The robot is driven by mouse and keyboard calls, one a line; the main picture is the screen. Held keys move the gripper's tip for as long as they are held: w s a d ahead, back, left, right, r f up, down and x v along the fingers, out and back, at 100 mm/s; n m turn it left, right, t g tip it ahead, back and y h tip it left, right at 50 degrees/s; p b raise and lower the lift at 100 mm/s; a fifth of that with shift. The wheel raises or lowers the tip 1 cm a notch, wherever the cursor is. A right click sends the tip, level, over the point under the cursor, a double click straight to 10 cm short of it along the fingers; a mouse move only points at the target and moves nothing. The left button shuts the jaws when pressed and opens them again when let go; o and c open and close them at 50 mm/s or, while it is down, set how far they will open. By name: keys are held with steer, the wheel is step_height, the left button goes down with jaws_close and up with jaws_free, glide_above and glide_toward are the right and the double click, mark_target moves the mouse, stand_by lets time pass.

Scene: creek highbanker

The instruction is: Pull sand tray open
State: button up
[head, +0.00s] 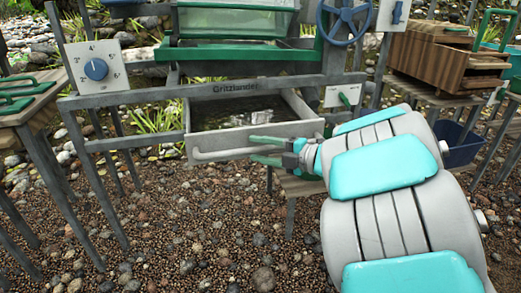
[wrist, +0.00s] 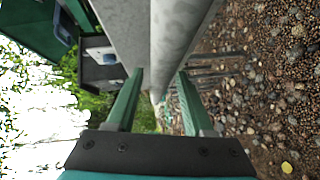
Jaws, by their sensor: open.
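The sand tray is a grey metal tray (head: 205,143) under the "Gritzlandet" frame, with dark wet-looking content inside. It juts out toward me from beneath the frame. A grey handle bar (head: 222,153) runs along its front. My gripper (head: 253,149) is at the right part of the bar, with its green fingers apart, one higher and one lower. In the wrist view the bar (wrist: 180,40) runs down between the open fingers (wrist: 160,75), beside the tray's front wall (wrist: 125,25). Whether either finger touches the bar, I cannot tell.
A dial panel (head: 96,67) is on the upper left of the frame and a blue handwheel (head: 343,20) at its top. A wooden table (head: 28,100) stands left. A wooden box (head: 425,60) stands right, above a dark blue bin (head: 458,148). Pebbly ground (head: 200,240) before the tray is clear.

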steer(key=v, duration=0.7)
steer(key=shift+s+d, duration=0.25)
steer(key=shift+d, duration=0.1)
